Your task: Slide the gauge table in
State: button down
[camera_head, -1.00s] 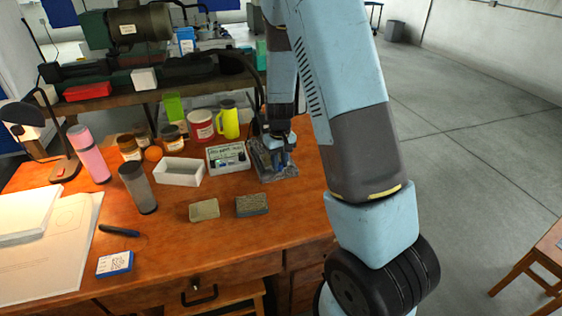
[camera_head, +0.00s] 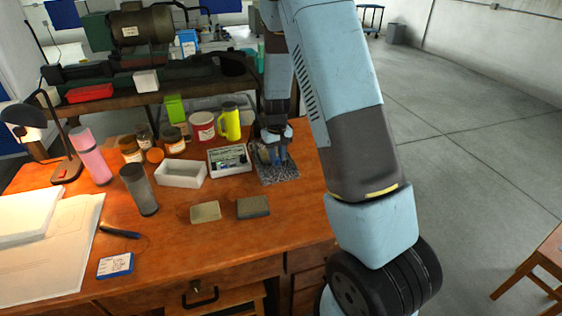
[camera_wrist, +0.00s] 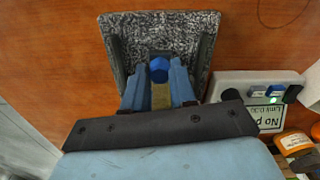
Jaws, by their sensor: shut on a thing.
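The gauge stand has a speckled grey plate (camera_head: 283,176) at the right of the desk top, beyond the two small blocks. The plate also shows at the top of the wrist view (camera_wrist: 170,28), with dark bars along both sides. My gripper (camera_head: 271,153) is low over the plate's far part. In the wrist view its blue fingers (camera_wrist: 158,88) are shut around a narrow part topped by a blue knob (camera_wrist: 159,69), apparently on the sliding gauge table. The fingers and palm hide most of the table and its far end.
A control box (camera_head: 229,160) with a green light stands close on the plate's left. A yellow jug (camera_head: 229,124) and red tin (camera_head: 202,126) stand behind it. Two small blocks (camera_head: 253,207) lie in front. A white tray (camera_head: 181,174) is farther left.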

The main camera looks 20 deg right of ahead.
jog(key=shift+w, duration=0.15)
jog(key=c, duration=0.9)
grip_release()
notch_tip(320, 180, up, 14)
jog(key=shift+f, duration=0.15)
jog(key=shift+c, duration=0.4)
